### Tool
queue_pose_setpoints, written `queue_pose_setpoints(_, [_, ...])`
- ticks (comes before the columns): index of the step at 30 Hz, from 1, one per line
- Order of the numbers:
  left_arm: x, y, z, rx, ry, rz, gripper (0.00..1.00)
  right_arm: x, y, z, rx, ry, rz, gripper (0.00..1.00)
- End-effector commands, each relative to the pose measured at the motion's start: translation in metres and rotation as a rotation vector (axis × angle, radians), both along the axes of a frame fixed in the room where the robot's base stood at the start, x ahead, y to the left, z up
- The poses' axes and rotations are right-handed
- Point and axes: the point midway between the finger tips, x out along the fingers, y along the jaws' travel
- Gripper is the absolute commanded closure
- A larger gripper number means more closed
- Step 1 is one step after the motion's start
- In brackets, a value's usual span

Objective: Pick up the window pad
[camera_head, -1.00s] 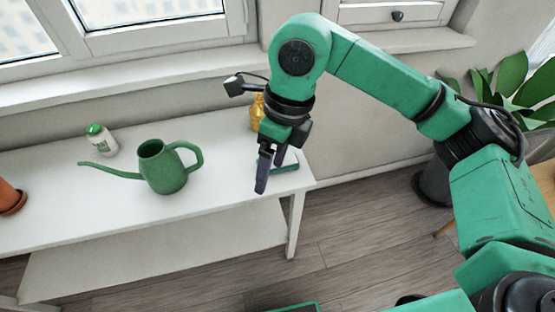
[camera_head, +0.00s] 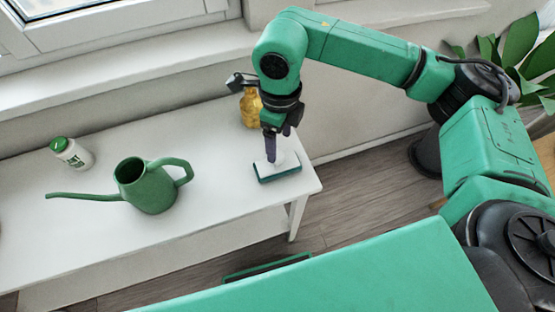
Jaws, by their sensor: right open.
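The window pad (camera_head: 280,172) lies at the right end of the white table. It has a green-edged base and a white upper part. My right gripper (camera_head: 272,158) points down right at the pad, with its dark fingers open around or beside its white upper part. I cannot tell whether the fingers touch it. The gripper hides part of the pad. My left gripper is not in view.
A green watering can (camera_head: 146,187) and a white bottle with a green cap (camera_head: 71,153) stand on the white table (camera_head: 215,140) to the left. A yellow bottle (camera_head: 251,107) stands close behind my right gripper. A potted plant (camera_head: 510,65) is at the far right.

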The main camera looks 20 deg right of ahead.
Motion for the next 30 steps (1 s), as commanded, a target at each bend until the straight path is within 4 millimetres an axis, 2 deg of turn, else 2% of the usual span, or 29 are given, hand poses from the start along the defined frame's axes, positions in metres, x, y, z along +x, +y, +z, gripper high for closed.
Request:
queue_pose_setpoints(5, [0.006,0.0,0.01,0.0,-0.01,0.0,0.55,-0.001,0.001,-0.021,-0.001,0.002,0.0,0.19])
queue_pose_setpoints(10, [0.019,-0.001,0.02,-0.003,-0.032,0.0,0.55,-0.001,0.002,-0.055,-0.001,0.002,-0.001,0.19])
queue_pose_setpoints(13, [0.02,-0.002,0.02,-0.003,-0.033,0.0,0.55,0.0,0.003,-0.062,0.0,-0.001,0.0,0.19])
queue_pose_setpoints(17, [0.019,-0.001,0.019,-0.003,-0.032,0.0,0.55,0.0,0.003,-0.063,0.001,-0.002,0.0,0.19])
queue_pose_setpoints(18, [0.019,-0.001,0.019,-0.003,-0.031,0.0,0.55,0.0,0.003,-0.063,0.001,-0.002,0.0,0.23])
queue_pose_setpoints(20, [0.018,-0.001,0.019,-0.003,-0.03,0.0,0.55,0.0,0.003,-0.063,0.001,-0.002,0.0,0.46])
queue_pose_setpoints(24, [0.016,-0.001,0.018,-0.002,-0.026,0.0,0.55,0.0,0.003,-0.063,0.001,-0.002,0.0,1.0])
queue_pose_setpoints(30, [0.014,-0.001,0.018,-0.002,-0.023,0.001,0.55,0.0,0.003,-0.062,0.001,-0.002,0.0,1.0])
